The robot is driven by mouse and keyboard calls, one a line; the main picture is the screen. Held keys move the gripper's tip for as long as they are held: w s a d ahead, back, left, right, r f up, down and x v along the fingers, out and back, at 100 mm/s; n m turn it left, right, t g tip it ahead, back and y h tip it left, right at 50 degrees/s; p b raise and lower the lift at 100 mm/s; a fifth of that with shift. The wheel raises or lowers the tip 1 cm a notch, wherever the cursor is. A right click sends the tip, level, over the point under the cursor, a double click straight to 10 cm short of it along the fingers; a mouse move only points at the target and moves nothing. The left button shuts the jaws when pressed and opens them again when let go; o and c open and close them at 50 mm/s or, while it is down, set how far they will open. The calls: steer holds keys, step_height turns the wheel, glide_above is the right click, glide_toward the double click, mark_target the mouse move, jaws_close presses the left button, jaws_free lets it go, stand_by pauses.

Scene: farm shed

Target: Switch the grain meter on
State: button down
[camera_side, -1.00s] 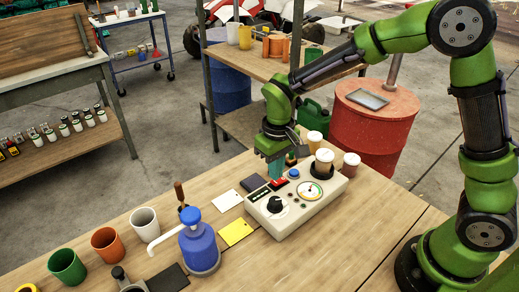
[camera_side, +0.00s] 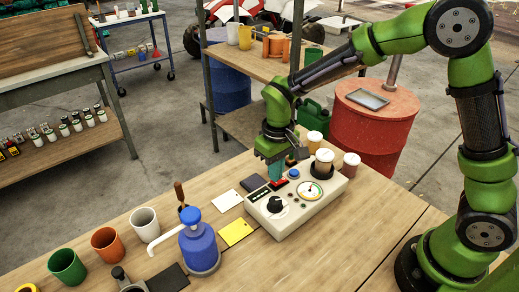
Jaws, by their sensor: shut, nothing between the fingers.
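The grain meter (camera_side: 312,213) is a cream box on the wooden bench. Its top carries a black knob (camera_side: 274,205), a round dial (camera_side: 309,191), a blue button (camera_side: 294,173), a red switch (camera_side: 280,183) and a black cup holding a white-lidded jar (camera_side: 324,157). My gripper (camera_side: 276,178) is shut and empty, pointing down at the back left of the meter's top. Its fingertips are at the red switch; I cannot tell whether they touch it. The fingers partly hide the switch, and its position is unclear.
A blue pump bottle (camera_side: 199,246), a yellow card (camera_side: 236,232) and a white card (camera_side: 228,200) lie left of the meter. Grey, orange and green cups (camera_side: 67,266) stand further left. Small lidded jars (camera_side: 351,165) stand behind the meter.

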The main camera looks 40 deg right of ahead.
steer(key=shift+f, duration=0.7)
steer(key=shift+r, duration=3.55)
steer(key=shift+s+f, duration=0.15)
steer(key=shift+f, duration=0.15)
steer(key=s+d+r+m+t+y, duration=0.2)
steer(key=s+d+r+m+t, duration=0.2)
steer(key=s+d+r+t, duration=0.3)
steer(key=shift+s+d+r, duration=0.2)
steer(key=shift+s+r, duration=2.2)
steer(key=shift+s, duration=1.75)
